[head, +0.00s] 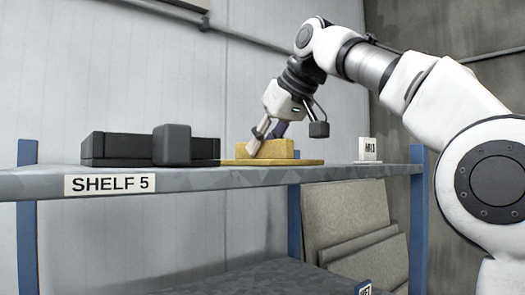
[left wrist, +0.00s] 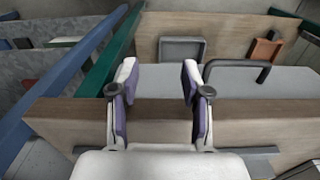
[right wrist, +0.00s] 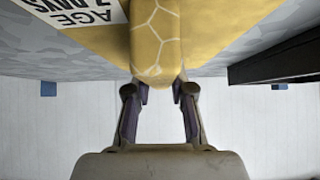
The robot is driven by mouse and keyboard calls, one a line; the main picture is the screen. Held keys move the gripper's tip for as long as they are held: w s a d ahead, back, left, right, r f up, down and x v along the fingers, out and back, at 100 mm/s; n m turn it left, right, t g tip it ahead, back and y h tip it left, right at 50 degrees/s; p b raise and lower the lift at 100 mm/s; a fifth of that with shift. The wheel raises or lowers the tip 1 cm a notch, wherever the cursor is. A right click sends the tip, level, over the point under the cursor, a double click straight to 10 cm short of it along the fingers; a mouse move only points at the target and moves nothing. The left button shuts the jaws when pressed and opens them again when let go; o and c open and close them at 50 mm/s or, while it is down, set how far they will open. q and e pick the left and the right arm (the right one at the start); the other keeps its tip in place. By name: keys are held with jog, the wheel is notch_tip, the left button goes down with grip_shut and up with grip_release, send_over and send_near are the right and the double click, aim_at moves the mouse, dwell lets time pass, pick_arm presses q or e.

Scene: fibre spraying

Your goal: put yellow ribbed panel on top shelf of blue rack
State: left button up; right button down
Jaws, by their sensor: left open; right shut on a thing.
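The yellow ribbed panel (head: 229,162) lies flat on the grey top shelf of the blue rack (head: 220,181), with its raised rib (head: 280,148) upward. My right gripper (head: 263,145) reaches down from above and is shut on the rib. In the right wrist view the fingers (right wrist: 160,92) flank the yellow rib (right wrist: 155,40), and part of a printed label shows on the panel. Whether the panel bears fully on the shelf is hard to tell. My left gripper (left wrist: 160,68) is open and empty, above a wood-edged bench (left wrist: 65,114); it is not in the head view.
A black box-like object (head: 120,147) and a dark grey block (head: 172,145) stand left of the panel. A small white sign (head: 368,149) stands to its right, with bare shelf between. Grey boards (head: 345,215) lean below. A grey tray (left wrist: 182,48) shows in the left wrist view.

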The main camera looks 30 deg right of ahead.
jog(key=shift+s+r, duration=0.15)
jog(key=shift+s, duration=0.1)
jog(key=c, duration=1.2)
grip_release()
jog(key=shift+w+d+f, duration=0.1)
jog(key=shift+w+f, duration=0.05)
jog(key=shift+f, duration=0.1)
jog(key=shift+o, duration=1)
jog(key=shift+w+f, duration=0.1)
jog(key=shift+w, duration=0.2)
jog(key=shift+s+r, duration=0.35)
jog(key=shift+r, duration=0.05)
jog(key=p+v, duration=0.1)
jog(key=v, duration=1)
jog(key=shift+s+r+p, duration=0.2)
jog(key=shift+s+p, duration=0.1)
jog(key=shift+p, duration=0.05)
